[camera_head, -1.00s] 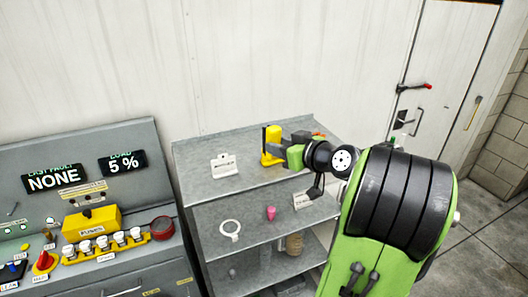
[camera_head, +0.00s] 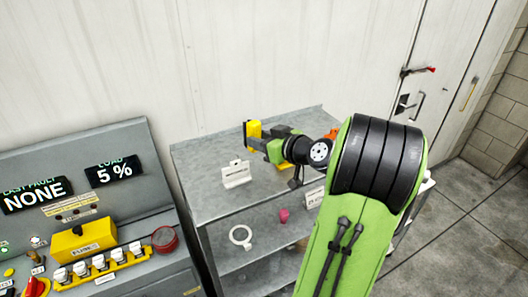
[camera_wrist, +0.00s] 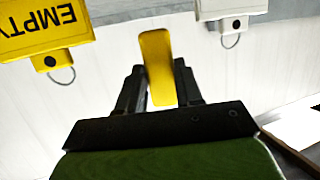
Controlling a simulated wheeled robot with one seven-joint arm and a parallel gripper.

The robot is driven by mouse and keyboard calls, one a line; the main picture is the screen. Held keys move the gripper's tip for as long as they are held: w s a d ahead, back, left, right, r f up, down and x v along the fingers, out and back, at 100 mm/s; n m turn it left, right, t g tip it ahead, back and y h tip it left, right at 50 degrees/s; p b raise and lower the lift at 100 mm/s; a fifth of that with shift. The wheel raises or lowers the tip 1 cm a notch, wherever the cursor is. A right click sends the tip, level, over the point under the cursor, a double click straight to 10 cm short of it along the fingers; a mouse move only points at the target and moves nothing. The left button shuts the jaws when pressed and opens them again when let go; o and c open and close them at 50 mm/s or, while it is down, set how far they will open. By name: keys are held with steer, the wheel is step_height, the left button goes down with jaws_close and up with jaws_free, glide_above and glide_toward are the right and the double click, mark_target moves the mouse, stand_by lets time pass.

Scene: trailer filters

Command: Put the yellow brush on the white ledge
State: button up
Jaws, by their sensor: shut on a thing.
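The yellow brush (camera_wrist: 156,55) is between the two dark fingers of my gripper (camera_wrist: 157,80) in the wrist view, its long yellow body pointing away from the palm. In the head view the brush (camera_head: 252,130) shows as a yellow block at the tip of my gripper (camera_head: 259,141), above the grey shelf unit's top. My gripper is shut on it. The brush's lower part is hidden. A white edge (camera_head: 426,186) shows beside my arm at the right; I cannot tell whether it is the white ledge.
The grey shelf unit (camera_head: 205,205) carries a white label card (camera_head: 236,174); a white ring (camera_head: 240,237) and a pink object (camera_head: 284,215) are lower. Another yellow patch (camera_head: 286,166) shows under my wrist. A yellow EMPTY tag (camera_wrist: 42,30) and a white tag (camera_wrist: 232,10) appear in the wrist view. A control console (camera_head: 95,200) stands left.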

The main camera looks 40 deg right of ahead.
steer(key=f, duration=0.6)
steer(key=shift+w, duration=0.3)
steer(key=shift+s+r, duration=0.1)
steer(key=shift+s, duration=0.2)
steer(key=o, duration=0.8)
steer(key=shift+w+b, duration=0.15)
steer(key=shift+b, duration=0.15)
